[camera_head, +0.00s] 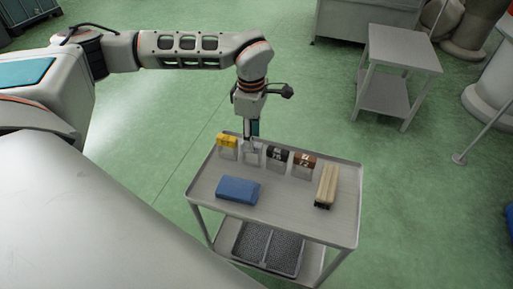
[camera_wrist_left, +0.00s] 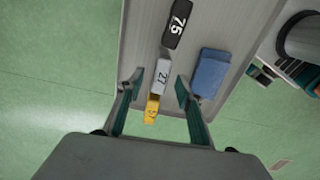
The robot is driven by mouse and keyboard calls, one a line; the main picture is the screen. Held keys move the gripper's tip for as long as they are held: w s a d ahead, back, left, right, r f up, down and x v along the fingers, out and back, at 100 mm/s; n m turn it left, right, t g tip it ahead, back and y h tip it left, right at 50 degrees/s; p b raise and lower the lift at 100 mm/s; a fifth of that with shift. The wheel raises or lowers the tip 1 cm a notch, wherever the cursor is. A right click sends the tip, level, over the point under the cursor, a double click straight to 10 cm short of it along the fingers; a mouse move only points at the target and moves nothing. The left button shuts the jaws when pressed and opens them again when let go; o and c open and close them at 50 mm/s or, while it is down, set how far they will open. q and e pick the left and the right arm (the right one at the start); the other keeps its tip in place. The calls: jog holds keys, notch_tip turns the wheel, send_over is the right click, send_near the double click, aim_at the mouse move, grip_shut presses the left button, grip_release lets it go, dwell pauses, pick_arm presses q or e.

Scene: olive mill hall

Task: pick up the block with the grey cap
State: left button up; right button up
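The block with the grey cap (camera_head: 252,157) stands in a row on a steel trolley, partly hidden behind my left gripper (camera_head: 252,138). In the left wrist view its grey top (camera_wrist_left: 161,77) bears the number 27. My left gripper (camera_wrist_left: 159,78) is open there, with one teal finger on each side of the grey block. I cannot tell whether the fingertips are level with the cap or above it; no contact shows. My right gripper is not in view.
A yellow-capped block (camera_head: 227,146) is left of the grey one; black-capped (camera_head: 277,157) and brown-capped (camera_head: 303,164) blocks are to its right. A blue folded cloth or sponge (camera_head: 238,190) and a wooden brush (camera_head: 326,187) lie on the trolley (camera_head: 285,215). Its middle is clear.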

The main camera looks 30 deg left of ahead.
pick_arm(q)
jog(key=shift+s+f, duration=0.3)
jog(key=shift+f, duration=0.6)
notch_tip(320, 180, down, 5)
jog(key=shift+w+r, duration=0.1)
jog(key=shift+w, duration=0.05)
jog(key=shift+c, duration=0.3)
grip_shut()
